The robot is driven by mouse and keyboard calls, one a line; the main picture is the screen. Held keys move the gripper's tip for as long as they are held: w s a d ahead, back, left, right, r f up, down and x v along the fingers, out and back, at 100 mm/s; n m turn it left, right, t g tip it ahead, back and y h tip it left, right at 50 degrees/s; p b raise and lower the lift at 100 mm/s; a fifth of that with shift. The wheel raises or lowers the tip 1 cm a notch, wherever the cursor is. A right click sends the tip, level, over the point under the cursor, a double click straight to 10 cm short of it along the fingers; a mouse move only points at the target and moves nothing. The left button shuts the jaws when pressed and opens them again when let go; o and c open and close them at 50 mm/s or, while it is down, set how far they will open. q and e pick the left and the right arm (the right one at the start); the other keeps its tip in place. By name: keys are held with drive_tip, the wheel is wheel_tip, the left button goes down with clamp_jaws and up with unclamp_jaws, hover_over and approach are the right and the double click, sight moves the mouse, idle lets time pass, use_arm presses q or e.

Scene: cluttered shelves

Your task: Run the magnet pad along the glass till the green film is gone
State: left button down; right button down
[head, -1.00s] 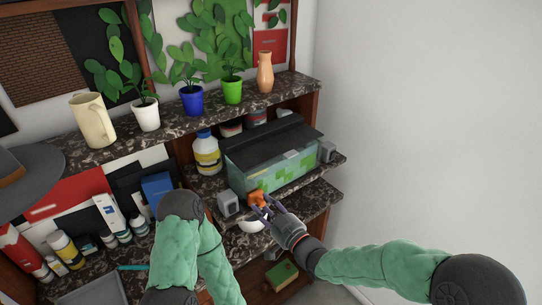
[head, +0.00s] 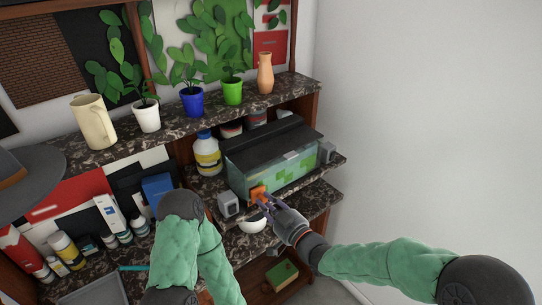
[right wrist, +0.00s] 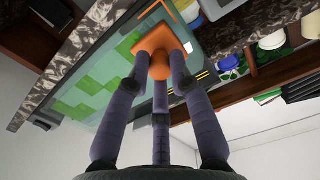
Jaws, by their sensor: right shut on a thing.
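The glass tank (head: 243,178) with a dark lid stands on the right part of the middle shelf. Blocky green film patches (head: 283,176) remain visible on its front glass, mostly in the middle and right. The orange magnet pad (head: 257,193) is at the lower left of that glass. My right gripper (head: 264,202) is shut on the pad's knob. In the right wrist view the pad (right wrist: 149,43) lies against the glass, with green film (right wrist: 103,76) to its left, and the fingers (right wrist: 160,76) close around the knob. My left gripper is out of view; only its arm shows.
Grey boxes (head: 228,205) and (head: 326,152) flank the tank. A white bottle (head: 207,155) stands left of it, and a white bowl (head: 252,225) sits below. Potted plants and a vase (head: 265,73) line the shelf above.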

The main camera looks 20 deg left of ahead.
drive_tip(key=shift+w+d+b, duration=0.25)
drive_tip(key=shift+w+d, duration=0.7)
drive_tip(key=shift+w, duration=0.25)
drive_tip(key=shift+w+d+b, duration=0.25)
drive_tip(key=shift+w+d, duration=0.65)
drive_tip(key=shift+w, duration=0.25)
drive_tip(key=shift+w+d, duration=0.95)
drive_tip(key=shift+w, duration=0.25)
drive_tip(key=shift+w+d, duration=0.9)
drive_tip(key=shift+w, duration=0.3)
